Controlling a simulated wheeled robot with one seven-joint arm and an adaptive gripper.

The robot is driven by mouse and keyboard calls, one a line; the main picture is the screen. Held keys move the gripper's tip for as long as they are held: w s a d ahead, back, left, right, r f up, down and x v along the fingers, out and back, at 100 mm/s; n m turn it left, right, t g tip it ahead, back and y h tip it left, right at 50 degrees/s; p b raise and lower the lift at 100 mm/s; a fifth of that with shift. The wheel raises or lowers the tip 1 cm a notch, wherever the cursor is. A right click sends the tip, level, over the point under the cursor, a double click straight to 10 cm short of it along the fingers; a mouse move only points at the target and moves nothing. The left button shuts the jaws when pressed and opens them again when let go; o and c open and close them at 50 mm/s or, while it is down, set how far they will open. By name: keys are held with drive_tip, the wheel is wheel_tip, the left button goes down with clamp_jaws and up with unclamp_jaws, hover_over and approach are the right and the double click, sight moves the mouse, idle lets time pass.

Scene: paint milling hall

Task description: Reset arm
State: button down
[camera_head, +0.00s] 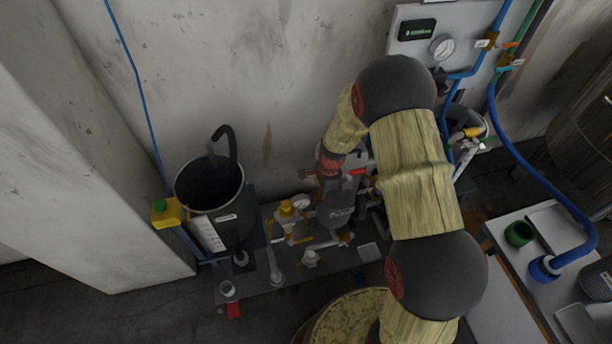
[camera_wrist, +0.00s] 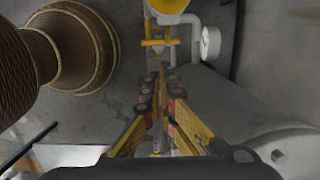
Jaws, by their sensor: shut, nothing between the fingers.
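In the wrist view my gripper (camera_wrist: 160,105) is shut, with its yellow and dark fingers together and nothing between them. Its tips point toward a yellow fitting (camera_wrist: 160,42) with white piping; I cannot tell whether they touch it. In the head view my arm (camera_head: 415,175) rises from the bottom, bends at the upper right, and comes down left to the equipment on a low grey bench (camera_head: 262,292). My gripper is hard to make out there among the dark and yellow parts.
A dark bucket (camera_head: 212,190) stands left on the bench beside valves and a yellow-capped fitting (camera_head: 287,212). A wall panel (camera_head: 412,42) carries a gauge (camera_head: 442,47). A blue hose (camera_head: 530,180) runs to a side table (camera_head: 552,222). A drum (camera_head: 345,318) stands in front.

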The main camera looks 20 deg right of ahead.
drive_tip(key=s+r+n+g, duration=0.2)
drive_tip(key=s+r+n, duration=0.1)
drive_tip(key=s+n, duration=0.4)
drive_tip(key=s+r+n+t, duration=0.2)
drive_tip(key=s+r, duration=0.3)
drive_tip(key=r, duration=0.7)
drive_tip(key=s+a+r+n+t+h, duration=0.1)
drive_tip(key=s+r+n+t, duration=0.2)
drive_tip(key=r, duration=1)
drive_tip(key=s+r+n+t, duration=0.2)
drive_tip(key=s+r+n, duration=0.4)
drive_tip(key=r, duration=0.6)
drive_tip(key=shift+s+a+r+t+h, duration=0.15)
drive_tip(key=shift+s+t+h, duration=0.15)
drive_tip(key=shift+s, duration=0.8)
